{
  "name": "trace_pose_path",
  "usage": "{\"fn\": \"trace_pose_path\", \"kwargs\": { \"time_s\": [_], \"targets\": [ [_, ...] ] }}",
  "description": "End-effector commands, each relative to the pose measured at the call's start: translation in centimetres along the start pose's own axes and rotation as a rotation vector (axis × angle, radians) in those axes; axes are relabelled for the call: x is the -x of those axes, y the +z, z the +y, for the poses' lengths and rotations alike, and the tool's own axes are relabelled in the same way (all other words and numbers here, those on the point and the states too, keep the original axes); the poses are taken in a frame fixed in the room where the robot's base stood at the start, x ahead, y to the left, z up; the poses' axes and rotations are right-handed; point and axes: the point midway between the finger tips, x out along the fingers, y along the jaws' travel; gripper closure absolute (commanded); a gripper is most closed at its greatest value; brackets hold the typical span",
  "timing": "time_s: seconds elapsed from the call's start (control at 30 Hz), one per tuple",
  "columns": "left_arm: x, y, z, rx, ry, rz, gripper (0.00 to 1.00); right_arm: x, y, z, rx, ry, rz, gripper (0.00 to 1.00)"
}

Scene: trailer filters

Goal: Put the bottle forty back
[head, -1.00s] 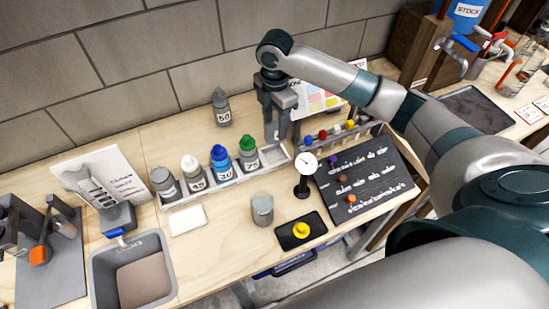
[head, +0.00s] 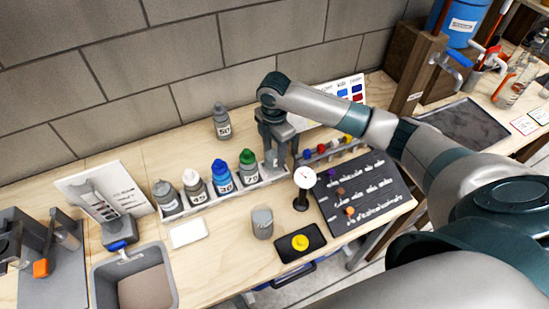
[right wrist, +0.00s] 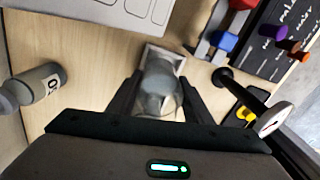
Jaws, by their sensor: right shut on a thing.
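My right gripper (head: 275,160) is shut on a grey bottle at the right end of the bottle rack (head: 205,203). In the right wrist view the bottle (right wrist: 160,88) is between the two fingers, over the pale rack end (right wrist: 165,54). Its label is hidden, and I cannot tell whether it rests fully in the slot. In the rack, from the left, stand a grey-capped bottle (head: 168,198), a white-capped one (head: 195,188), a blue-capped one (head: 222,178) and a green-capped one (head: 248,168). My left gripper is not in view.
A grey bottle marked 50 (head: 221,124) stands behind the rack. In front are a grey cup (head: 262,223), a dial gauge (head: 303,184), a black pad with a yellow knob (head: 300,243) and a dark board (head: 370,195). A sink (head: 135,280) is at left.

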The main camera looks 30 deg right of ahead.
Motion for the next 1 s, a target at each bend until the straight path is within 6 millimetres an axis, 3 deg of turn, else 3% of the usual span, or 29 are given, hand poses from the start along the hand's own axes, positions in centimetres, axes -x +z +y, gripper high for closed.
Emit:
{"fn": "trace_pose_path", "kwargs": {
  "time_s": [0.4, 0.8, 0.83, 0.9, 1.0],
  "targets": [
    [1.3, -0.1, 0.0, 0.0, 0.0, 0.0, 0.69, -3.5, 0.0, 0.0, 0.0, 0.0, -0.001, 0.9],
    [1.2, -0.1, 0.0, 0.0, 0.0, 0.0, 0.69, -3.9, 0.0, 0.0, 0.0, 0.001, -0.001, 0.9],
    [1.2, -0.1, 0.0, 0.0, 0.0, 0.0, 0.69, -4.0, 0.0, -0.1, 0.0, 0.0, -0.001, 0.52],
    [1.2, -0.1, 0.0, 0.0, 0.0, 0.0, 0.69, -4.0, 0.0, -0.1, 0.001, 0.0, -0.001, 0.35],
    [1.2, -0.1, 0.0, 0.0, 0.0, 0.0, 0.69, -4.0, 0.0, -0.1, 0.0, 0.0, -0.001, 0.35]
  ]
}}
